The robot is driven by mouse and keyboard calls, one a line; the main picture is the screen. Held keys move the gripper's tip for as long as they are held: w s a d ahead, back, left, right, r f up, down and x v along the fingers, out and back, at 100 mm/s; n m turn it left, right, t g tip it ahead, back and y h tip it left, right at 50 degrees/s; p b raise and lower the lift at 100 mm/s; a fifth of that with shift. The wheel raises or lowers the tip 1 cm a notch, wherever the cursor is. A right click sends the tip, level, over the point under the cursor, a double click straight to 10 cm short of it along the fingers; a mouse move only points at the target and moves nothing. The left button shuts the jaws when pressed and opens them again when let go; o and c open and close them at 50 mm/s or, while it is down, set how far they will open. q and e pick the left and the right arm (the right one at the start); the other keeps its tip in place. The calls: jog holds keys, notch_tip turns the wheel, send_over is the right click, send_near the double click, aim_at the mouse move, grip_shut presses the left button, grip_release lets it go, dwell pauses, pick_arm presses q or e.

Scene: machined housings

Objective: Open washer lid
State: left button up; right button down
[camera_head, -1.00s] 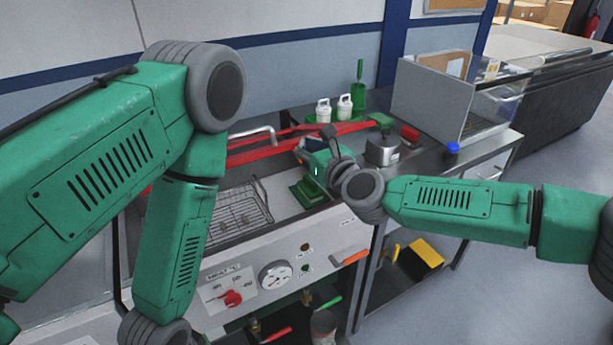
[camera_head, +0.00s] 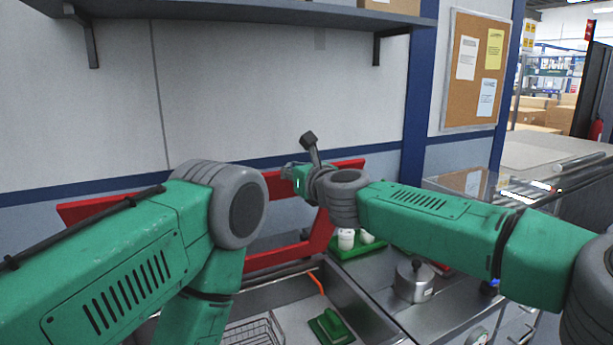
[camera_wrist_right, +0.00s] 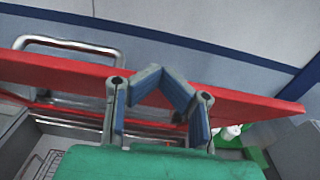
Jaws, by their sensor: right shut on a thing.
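The red washer lid (camera_head: 92,211) stands raised at the back of the washer, its red frame reaching behind my arms. The wrist view shows its long red panel (camera_wrist_right: 250,106) and a bent metal handle (camera_wrist_right: 72,44) at its left. My right gripper (camera_head: 290,172) is at the lid's upper edge in the head view. In the wrist view its fingers (camera_wrist_right: 163,78) are shut on the lid. The washer basin (camera_head: 288,292) below is open to view. My left arm covers part of the lid and basin; its gripper is out of the picture.
A wire basket (camera_head: 255,332) and a green block (camera_head: 330,325) are in the basin. White bottles (camera_head: 346,239) on a green tray (camera_head: 352,252) and a metal pot (camera_head: 413,281) stand right of the lid. A shelf (camera_head: 250,12) hangs above on the wall.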

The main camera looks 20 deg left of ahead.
jog(key=shift+x, duration=1.05)
pick_arm(q)
jog(key=shift+w+a, duration=0.3)
jog(key=shift+a, duration=0.15)
pick_arm(e)
jog(key=shift+s, duration=0.1)
pick_arm(q)
jog(key=shift+d, duration=0.15)
pick_arm(e)
jog(key=shift+d, duration=0.1)
pick_arm(q)
jog(key=shift+d+r, duration=0.1)
jog(key=shift+d, duration=0.05)
pick_arm(e)
jog(key=shift+d+r, duration=0.1)
jog(key=shift+d, duration=0.2)
jog(key=shift+s, duration=0.1)
